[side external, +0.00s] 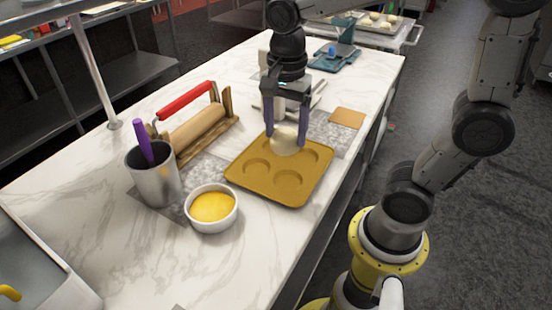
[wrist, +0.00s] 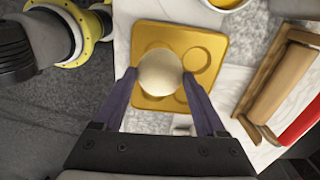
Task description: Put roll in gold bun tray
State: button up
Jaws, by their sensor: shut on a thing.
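A pale round roll (side external: 285,139) is between the two purple fingers of my gripper (side external: 287,138), which is shut on it. The roll also shows in the wrist view (wrist: 160,72), between the fingertips of my gripper (wrist: 160,80). The gold bun tray (side external: 268,192) lies flat on the marble counter and has several round wells. The roll is over the far part of the tray and hides a well there. I cannot tell whether it touches the tray. The wells that show are empty. The tray fills the middle of the wrist view (wrist: 218,45).
A white bowl of yellow liquid (side external: 211,207) and a metal canister (side external: 153,175) with a purple-handled tool stand left of the tray. A small tan board (side external: 347,118) lies to the right.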

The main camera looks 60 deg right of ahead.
jog(key=s+d, duration=0.1)
jog(key=s, duration=0.4)
send_over(257, 171)
jog(key=shift+m, duration=0.3)
jog(key=f, duration=0.8)
jog(key=shift+s+f, duration=0.1)
jog(key=shift+s, duration=0.1)
jog(key=shift+w+f, duration=0.15)
jog(key=shift+f, duration=0.85)
jog(key=shift+w+f, duration=0.15)
jog(key=shift+f, duration=0.8)
jog(key=shift+f, duration=0.15)
jog(key=o, duration=1.4)
jog(key=shift+o, duration=0.2)
